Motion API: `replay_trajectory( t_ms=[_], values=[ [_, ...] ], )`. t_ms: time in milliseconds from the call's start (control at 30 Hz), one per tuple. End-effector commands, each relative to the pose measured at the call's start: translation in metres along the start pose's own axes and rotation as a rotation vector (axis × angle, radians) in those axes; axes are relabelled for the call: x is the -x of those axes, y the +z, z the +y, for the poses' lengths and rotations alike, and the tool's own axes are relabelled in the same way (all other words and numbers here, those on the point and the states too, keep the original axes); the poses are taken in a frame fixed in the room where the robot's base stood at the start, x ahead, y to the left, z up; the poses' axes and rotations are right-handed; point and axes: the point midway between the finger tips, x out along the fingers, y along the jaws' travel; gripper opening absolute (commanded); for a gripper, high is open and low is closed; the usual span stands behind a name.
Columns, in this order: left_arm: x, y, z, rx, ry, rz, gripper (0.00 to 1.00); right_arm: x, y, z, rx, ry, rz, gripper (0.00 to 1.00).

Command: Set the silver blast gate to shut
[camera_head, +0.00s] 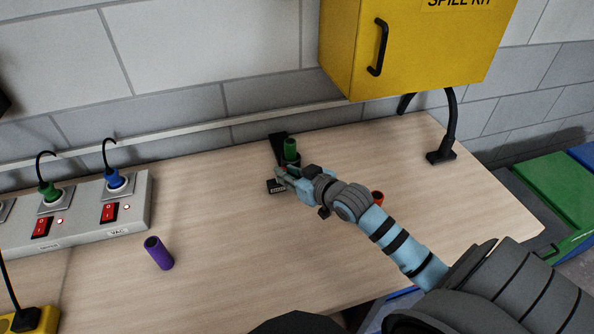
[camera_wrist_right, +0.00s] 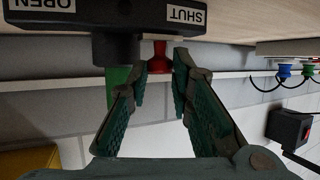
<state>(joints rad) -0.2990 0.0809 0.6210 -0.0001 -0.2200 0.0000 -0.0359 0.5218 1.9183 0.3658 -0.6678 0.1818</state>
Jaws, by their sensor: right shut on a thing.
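A dark fixture (camera_head: 279,140) with a small labelled block (camera_head: 276,187) stands on the bench; I see no clearly silver part. In the right wrist view its black block (camera_wrist_right: 115,45) shows upside down, with OPEN at left and SHUT at right. A red knob (camera_wrist_right: 158,58) shows below the block, nearer the SHUT label in the picture. My right gripper (camera_head: 287,174) is at the fixture; in the wrist view its fingers (camera_wrist_right: 162,72) are on either side of the red knob, shut on it. The fingers partly hide the fixture. My left gripper is not in view.
A green cylinder (camera_head: 290,149) stands right behind the gripper. A red piece (camera_head: 377,198) is partly behind my right arm. A yellow cabinet (camera_head: 420,50) overhangs the back.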

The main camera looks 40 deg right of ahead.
Motion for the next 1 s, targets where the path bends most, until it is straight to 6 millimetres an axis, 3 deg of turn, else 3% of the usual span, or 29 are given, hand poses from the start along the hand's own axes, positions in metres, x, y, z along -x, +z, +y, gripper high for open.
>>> replay_trajectory(
  t_ms=[67, 100, 200, 567, 667, 900, 1000],
  values=[
    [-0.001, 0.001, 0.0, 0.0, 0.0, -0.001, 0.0, 0.0, 0.001, -0.001, -0.005, -0.002, 0.001, 0.0],
    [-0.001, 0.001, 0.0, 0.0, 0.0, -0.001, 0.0, 0.0, 0.001, -0.001, -0.005, -0.002, 0.001, 0.26],
    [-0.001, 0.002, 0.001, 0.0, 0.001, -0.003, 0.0, 0.0, 0.001, 0.0, -0.006, 0.0, 0.0, 0.4],
    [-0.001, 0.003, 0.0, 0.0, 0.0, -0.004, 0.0, 0.008, 0.001, 0.003, -0.002, 0.005, 0.0, 0.4],
    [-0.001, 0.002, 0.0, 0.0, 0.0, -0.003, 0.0, 0.026, 0.002, 0.003, 0.004, 0.004, -0.002, 0.4],
    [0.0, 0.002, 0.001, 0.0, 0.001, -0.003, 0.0, 0.094, 0.002, -0.001, 0.014, -0.004, -0.008, 0.4],
    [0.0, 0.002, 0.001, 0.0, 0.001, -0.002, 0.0, 0.108, 0.003, 0.003, 0.012, 0.01, -0.011, 0.4]
  ],
)
